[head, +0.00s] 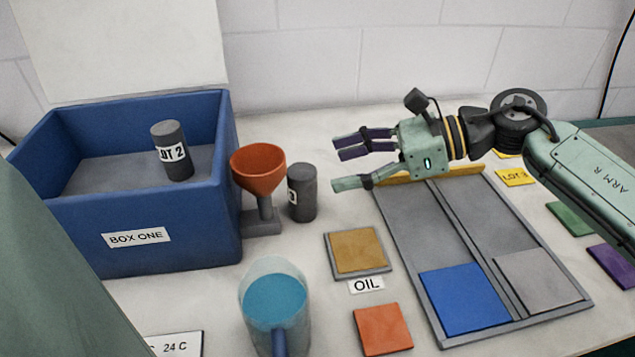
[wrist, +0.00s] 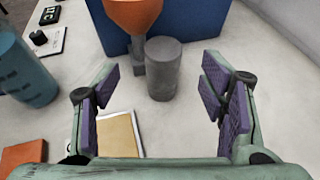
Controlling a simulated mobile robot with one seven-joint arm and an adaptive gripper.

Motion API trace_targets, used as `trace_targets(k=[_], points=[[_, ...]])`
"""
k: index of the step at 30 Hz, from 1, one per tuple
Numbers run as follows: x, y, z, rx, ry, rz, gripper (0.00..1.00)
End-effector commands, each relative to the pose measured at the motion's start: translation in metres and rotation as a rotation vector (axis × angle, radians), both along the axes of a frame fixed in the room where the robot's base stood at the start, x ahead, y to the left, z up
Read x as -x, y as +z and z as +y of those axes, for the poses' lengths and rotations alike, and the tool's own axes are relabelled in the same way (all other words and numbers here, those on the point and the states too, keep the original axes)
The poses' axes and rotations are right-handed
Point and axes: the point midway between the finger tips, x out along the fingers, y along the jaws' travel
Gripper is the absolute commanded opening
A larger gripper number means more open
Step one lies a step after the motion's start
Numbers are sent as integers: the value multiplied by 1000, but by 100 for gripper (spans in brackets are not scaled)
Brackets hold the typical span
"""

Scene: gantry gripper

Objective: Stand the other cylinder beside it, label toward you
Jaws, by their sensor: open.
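One dark grey cylinder (head: 173,165) stands upright inside the blue box (head: 60,225) labelled BOX ONE. Its white label reads LOT 2 and faces the head camera. The other grey cylinder (head: 304,190) stands upright on the table, just right of the orange funnel. Its white label is only partly visible, turned to the left in the head view. In the wrist view this table cylinder (wrist: 163,75) shows no label. My gripper (head: 336,167) is open and empty, right of the table cylinder and apart from it. In the wrist view the cylinder lies beyond and between the spread fingers.
The orange funnel (head: 258,167) on its grey stand is close to the table cylinder. A jug of blue liquid (head: 250,309) stands in front. Right are a tan pad (head: 357,250), an orange pad (head: 383,328) and a divided grey tray (head: 404,240). The box lid (head: 130,45) is raised.

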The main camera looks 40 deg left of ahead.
Motion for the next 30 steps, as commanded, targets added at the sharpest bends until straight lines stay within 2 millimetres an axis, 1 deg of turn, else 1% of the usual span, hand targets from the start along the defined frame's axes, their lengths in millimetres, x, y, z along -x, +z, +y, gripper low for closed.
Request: trace_targets(k=[1,3,10,15,19,27,28,30], points=[[5,-2,7,3,3,1,65],[10,-5,14,2,2,1,65],[18,-13,28,1,0,2,65],[28,-26,48,4,1,2,65],[34,-33,60,1,-2,0,65],[36,-36,63,-1,-4,0,65],[36,-36,63,-1,-4,0,64],[35,-36,63,-1,-4,0,60]])
